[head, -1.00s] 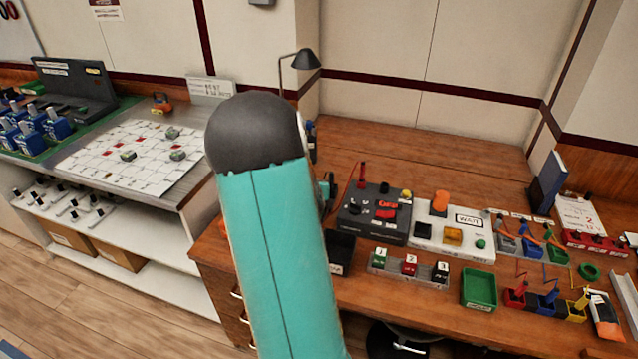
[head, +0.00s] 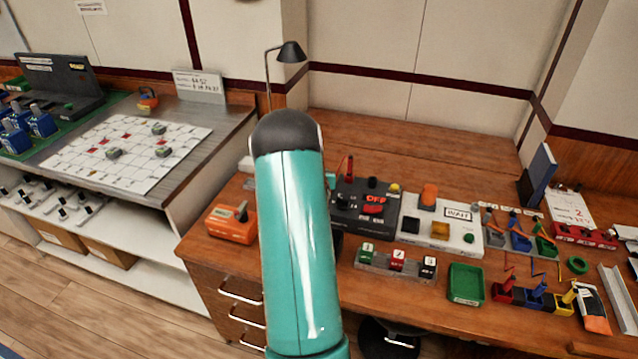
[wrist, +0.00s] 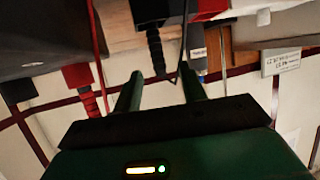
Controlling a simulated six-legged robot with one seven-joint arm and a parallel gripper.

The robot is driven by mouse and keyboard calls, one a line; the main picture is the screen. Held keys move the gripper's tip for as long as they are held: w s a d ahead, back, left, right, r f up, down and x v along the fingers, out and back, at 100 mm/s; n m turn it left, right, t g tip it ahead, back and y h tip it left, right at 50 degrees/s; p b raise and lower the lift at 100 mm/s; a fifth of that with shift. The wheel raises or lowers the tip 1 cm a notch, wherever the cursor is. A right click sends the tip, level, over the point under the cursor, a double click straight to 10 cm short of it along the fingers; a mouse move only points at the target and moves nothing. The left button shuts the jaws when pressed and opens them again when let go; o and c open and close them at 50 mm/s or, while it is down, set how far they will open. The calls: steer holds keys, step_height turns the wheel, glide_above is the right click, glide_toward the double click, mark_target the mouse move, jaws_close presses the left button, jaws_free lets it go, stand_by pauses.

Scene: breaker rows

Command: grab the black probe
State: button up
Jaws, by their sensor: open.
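In the wrist view the black probe (wrist: 156,50) is a dark ribbed stem that tapers to a thin tip, joined to a black block (wrist: 150,11). My gripper (wrist: 161,71) is open, its two green fingers on either side of the stem in the picture. How far the probe lies beyond the fingertips is not clear. A red ribbed probe (wrist: 88,98) is to the left, apart from the fingers. In the head view my teal arm hides the gripper, and I cannot make out the black probe there.
On the wooden bench (head: 420,140) stand an orange meter (head: 228,224), a dark switch panel (head: 378,212), a white panel (head: 462,236), a green tray (head: 466,283) and coloured blocks with cables. A grey counter (head: 205,150) with a white grid is at left. The bench's back is clear.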

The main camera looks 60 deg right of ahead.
steer(key=x, duration=0.4)
jaws_close()
